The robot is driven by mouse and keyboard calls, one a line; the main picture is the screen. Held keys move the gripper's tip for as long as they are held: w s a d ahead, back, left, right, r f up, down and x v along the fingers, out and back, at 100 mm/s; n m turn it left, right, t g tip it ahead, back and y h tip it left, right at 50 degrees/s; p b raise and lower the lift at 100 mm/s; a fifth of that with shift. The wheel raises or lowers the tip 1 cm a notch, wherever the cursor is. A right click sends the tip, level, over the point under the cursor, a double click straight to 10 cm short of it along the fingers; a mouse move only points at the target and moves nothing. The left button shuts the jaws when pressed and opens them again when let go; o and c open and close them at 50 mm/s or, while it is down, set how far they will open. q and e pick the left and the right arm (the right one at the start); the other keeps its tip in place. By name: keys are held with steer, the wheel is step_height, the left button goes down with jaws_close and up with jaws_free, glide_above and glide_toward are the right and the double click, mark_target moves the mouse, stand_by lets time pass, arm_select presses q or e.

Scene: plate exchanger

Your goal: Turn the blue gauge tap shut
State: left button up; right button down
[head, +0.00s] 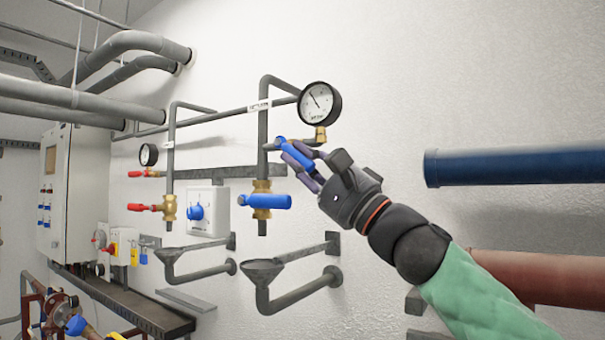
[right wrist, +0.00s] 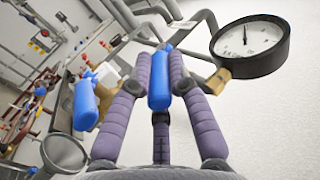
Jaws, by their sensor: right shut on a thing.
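The blue gauge tap (head: 297,156) is a small blue lever on a brass fitting (head: 320,135) below the round white pressure gauge (head: 320,103). My right gripper (head: 292,153) is shut on this lever. In the right wrist view the blue lever (right wrist: 160,80) lies between the purple fingers (right wrist: 158,70), lengthwise along them. The fingers partly hide the lever and its joint to the fitting in the head view. The gauge (right wrist: 250,46) stands just right of the fingers in the right wrist view. My left gripper is not in view.
A larger blue lever (head: 267,201) on a brass valve sits below my right fingers. A grey funnel drain (head: 264,270) is under it. A red-handled valve (head: 148,207) and a smaller gauge (head: 148,154) are further left. A thick blue pipe (head: 515,167) runs right of my forearm.

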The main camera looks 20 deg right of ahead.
steer(key=shift+w+f, duration=0.1)
stand_by(0.4)
steer(key=c, duration=1.1)
jaws_free()
steer(key=shift+a, duration=0.1)
steer(key=shift+c, duration=0.2)
steer(key=v, duration=1.2)
steer(key=shift+c, duration=0.3)
